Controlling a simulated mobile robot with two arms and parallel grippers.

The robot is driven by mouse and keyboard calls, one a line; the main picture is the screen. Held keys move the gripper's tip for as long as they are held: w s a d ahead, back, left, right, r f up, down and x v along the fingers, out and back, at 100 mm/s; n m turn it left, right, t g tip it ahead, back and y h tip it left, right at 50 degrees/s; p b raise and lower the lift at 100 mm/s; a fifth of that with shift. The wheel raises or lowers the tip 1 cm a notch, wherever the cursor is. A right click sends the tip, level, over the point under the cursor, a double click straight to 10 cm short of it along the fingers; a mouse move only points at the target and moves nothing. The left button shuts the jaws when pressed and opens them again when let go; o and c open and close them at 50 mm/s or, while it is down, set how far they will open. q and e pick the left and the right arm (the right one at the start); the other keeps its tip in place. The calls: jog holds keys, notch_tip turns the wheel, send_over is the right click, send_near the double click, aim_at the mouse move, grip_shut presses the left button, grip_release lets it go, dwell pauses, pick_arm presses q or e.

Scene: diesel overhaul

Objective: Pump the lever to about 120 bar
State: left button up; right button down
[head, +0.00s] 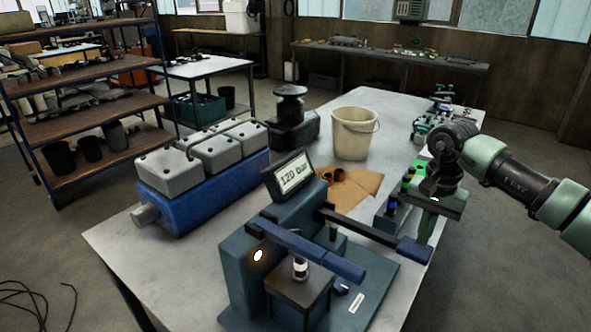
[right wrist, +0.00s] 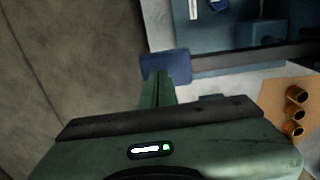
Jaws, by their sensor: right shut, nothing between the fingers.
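The dark teal test pump (head: 245,235) stands on the near part of the workbench. A dark lever bar runs right from the pump and ends in a blue handle (head: 413,249); this handle also shows in the right wrist view (right wrist: 166,66). My right gripper (head: 424,238) is shut and empty, fingers pointing down at the blue handle. Whether the fingertips touch it, I cannot tell. A second blue bar (head: 312,250) crosses the pump's front, above a small block holding an upright injector-like part (head: 300,268). My left gripper is out of view.
A blue engine block with grey covers (head: 205,175) lies at left on the bench (head: 125,240). A cream bucket (head: 354,135), brown cloth (head: 352,190) with small copper-coloured rings, and a rack of coloured bottles (head: 393,208) are behind the lever. Shelves stand at far left.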

jog(key=shift+r+p, duration=1.3)
jog(key=shift+r, duration=0.75)
jog(key=shift+f, duration=0.1)
